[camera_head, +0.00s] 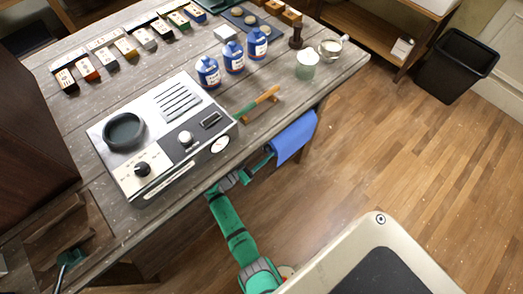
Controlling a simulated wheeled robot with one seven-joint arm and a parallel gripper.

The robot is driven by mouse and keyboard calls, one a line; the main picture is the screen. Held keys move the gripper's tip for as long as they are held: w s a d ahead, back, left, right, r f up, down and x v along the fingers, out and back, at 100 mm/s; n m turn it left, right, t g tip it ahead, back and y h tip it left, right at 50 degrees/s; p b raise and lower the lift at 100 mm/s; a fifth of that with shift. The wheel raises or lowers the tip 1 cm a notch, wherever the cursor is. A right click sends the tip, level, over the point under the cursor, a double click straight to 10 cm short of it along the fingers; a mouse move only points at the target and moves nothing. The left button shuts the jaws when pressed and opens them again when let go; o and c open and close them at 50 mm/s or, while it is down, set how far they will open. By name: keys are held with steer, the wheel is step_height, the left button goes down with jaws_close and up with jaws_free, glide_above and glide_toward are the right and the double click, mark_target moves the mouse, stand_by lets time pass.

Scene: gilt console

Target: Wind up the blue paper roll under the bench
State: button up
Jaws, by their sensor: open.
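A sheet of blue paper (293,138) hangs under the right edge of the wooden bench (330,85). The roll it belongs to is mostly hidden by the bench top. My green arm reaches up from below, and my gripper (267,158) is open at the left side of the blue paper, just below the bench edge. The gripper is small in view, and I cannot tell whether it touches the paper or a winding part.
A silver machine (160,135) with knobs and a gauge sits near the bench edge. A black bin (455,65) stands far right. The wooden floor to the right is clear.

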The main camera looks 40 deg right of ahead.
steer(key=c, duration=1.1)
steer(key=shift+o, duration=0.2)
steer(key=n, duration=0.6)
steer(key=shift+w+n, duration=0.2)
steer(key=shift+n, duration=0.1)
steer(key=shift+w+f+n, duration=0.1)
steer(key=shift+f+n, duration=0.05)
steer(key=shift+n, duration=3.5)
steer(key=shift+s+f+n, duration=0.1)
steer(key=shift+f+n, duration=0.05)
steer(key=shift+n, duration=3.45)
steer(key=shift+w+f+n, duration=0.1)
steer(key=shift+f+n, duration=0.05)
steer(key=shift+n, duration=3.5)
